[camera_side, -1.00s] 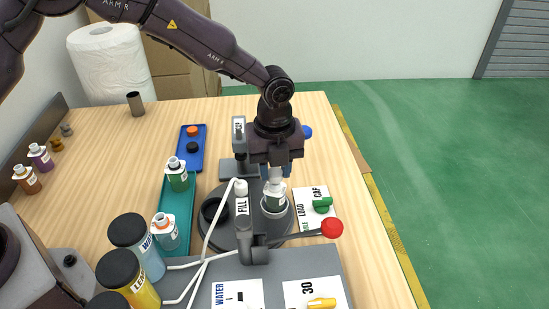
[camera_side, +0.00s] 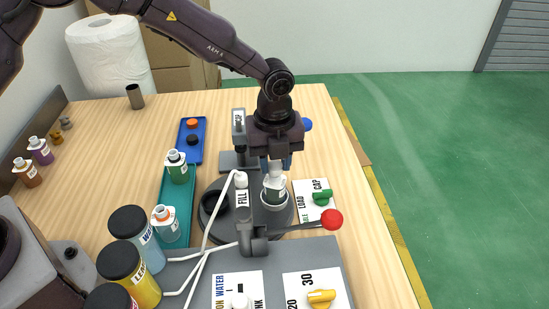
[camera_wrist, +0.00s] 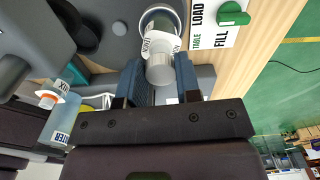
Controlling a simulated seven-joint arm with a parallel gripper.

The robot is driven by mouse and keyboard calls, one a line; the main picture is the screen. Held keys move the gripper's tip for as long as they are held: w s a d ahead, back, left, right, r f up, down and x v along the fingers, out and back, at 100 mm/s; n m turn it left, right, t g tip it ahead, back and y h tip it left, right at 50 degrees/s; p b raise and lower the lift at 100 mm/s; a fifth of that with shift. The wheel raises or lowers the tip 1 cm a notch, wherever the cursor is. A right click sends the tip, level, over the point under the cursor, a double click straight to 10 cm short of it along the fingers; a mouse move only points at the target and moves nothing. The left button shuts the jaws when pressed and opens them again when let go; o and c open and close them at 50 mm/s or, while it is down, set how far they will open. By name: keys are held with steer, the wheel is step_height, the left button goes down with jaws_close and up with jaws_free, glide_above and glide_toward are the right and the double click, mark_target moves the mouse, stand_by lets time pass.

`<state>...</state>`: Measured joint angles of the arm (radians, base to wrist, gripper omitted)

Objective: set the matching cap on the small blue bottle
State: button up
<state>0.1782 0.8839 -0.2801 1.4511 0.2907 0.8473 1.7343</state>
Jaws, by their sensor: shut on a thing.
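A small bottle (camera_side: 275,187) with a white label and greenish body stands in a round holder on the dark turntable (camera_side: 224,228). In the wrist view it also shows (camera_wrist: 160,44) just past my fingertips.
A blue tray (camera_side: 183,154) holds an orange and a black cap. The filling nozzle (camera_side: 241,190) and white tubes stand close left of my gripper. A red-knobbed lever (camera_side: 332,219) and a green knob (camera_side: 322,197) are to the right. Large dark-lidded jars (camera_side: 118,262) are front left.

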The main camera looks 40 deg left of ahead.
steer(key=shift+f, duration=0.75)
stand_by(1.5)
steer(key=o, duration=1.5)
steer(key=shift+c, duration=0.2)
steer(key=shift+r, duration=3.8)
